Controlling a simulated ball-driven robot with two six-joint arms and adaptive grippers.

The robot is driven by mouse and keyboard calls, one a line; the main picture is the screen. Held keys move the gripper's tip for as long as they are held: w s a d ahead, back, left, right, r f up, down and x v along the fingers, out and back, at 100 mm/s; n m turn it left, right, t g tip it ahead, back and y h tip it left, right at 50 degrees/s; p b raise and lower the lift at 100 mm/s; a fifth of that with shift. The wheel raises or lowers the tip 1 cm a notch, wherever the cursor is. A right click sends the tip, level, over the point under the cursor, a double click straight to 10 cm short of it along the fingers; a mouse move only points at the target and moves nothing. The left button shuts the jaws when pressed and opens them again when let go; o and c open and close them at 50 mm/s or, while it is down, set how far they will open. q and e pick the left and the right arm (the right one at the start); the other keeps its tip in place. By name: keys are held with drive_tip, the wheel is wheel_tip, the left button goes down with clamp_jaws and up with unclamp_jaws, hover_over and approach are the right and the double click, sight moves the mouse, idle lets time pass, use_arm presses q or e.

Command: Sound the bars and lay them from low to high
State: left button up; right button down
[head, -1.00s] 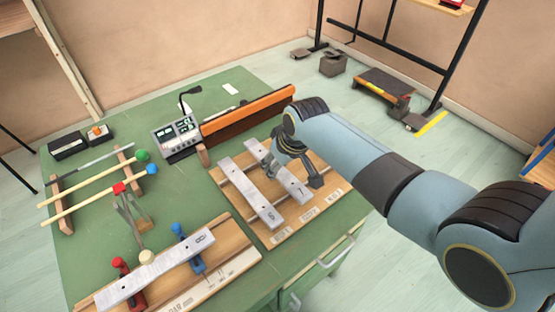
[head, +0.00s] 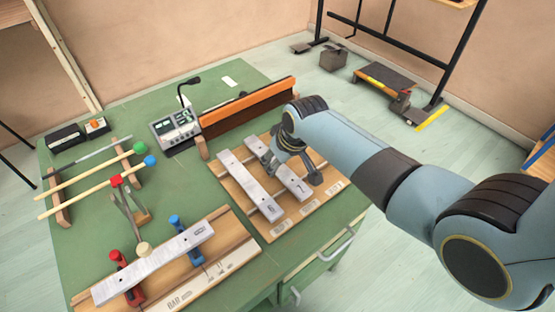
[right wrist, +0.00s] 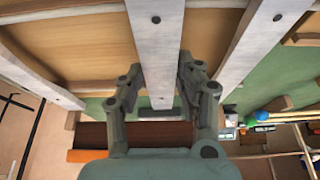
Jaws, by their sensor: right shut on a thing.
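A wooden rack (head: 250,200) on the green table holds pale metal bars. The left bar (head: 250,186) lies whole in the head view. My right gripper (head: 291,167) is over the middle bar (head: 292,183), pointing down. In the right wrist view my right gripper (right wrist: 163,100) has its fingers on either side of the middle bar (right wrist: 158,55), shut on it. A neighbouring bar (right wrist: 262,35) shows there at right, and a pale strip like another bar at left. Another bar (head: 155,262) lies on the front board. My left gripper is not in view.
The front board (head: 215,265) carries red (head: 127,272) and blue (head: 178,228) posts. Mallets (head: 95,180) lie on a stand at left. A grey device (head: 177,130) with a microphone and an orange-topped panel (head: 245,110) stand behind the rack.

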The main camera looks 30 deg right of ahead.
drive_tip(key=shift+f, duration=0.1)
drive_tip(key=c, duration=0.8)
unclamp_jaws()
drive_tip(key=v, duration=1.2)
